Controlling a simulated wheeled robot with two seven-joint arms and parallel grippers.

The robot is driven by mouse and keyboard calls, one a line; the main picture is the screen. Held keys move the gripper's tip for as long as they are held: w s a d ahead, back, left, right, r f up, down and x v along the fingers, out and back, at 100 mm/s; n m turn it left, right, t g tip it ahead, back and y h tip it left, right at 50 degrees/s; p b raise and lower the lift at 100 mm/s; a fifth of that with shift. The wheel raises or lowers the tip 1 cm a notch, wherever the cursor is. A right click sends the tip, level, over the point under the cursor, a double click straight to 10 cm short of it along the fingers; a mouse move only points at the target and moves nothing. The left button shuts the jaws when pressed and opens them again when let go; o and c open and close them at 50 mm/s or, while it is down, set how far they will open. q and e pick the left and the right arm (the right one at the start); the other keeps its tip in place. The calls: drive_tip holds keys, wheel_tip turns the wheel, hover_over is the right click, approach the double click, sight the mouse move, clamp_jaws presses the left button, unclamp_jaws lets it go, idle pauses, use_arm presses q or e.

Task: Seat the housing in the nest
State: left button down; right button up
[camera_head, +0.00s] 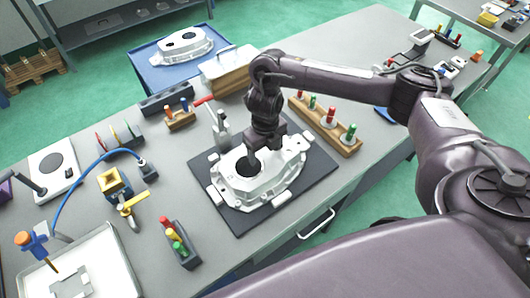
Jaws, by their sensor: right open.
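A silvery cast housing (240,186) with a round dark bore lies on the dark nest plate (318,165) in the middle of the bench. Light blocks of the nest stand around its edge; I cannot tell whether it sits fully down between them. My right gripper (263,158) is open and points down at the housing's far side, close above or at its rim. The gripper and wrist hide part of the housing, and contact is not clear. My left gripper is not in view.
A second casting (182,45) lies on a blue cart (150,75) behind the bench. A toggle clamp with a red handle (203,101) stands behind the nest. A wooden rack with coloured pegs (325,125) is to the right, a small peg block (180,246) to the front left.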

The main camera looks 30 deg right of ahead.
sight(265, 154)
wheel_tip(265, 154, up, 6)
drive_tip(key=shift+f+p, duration=0.2)
drive_tip(key=shift+p, duration=0.3)
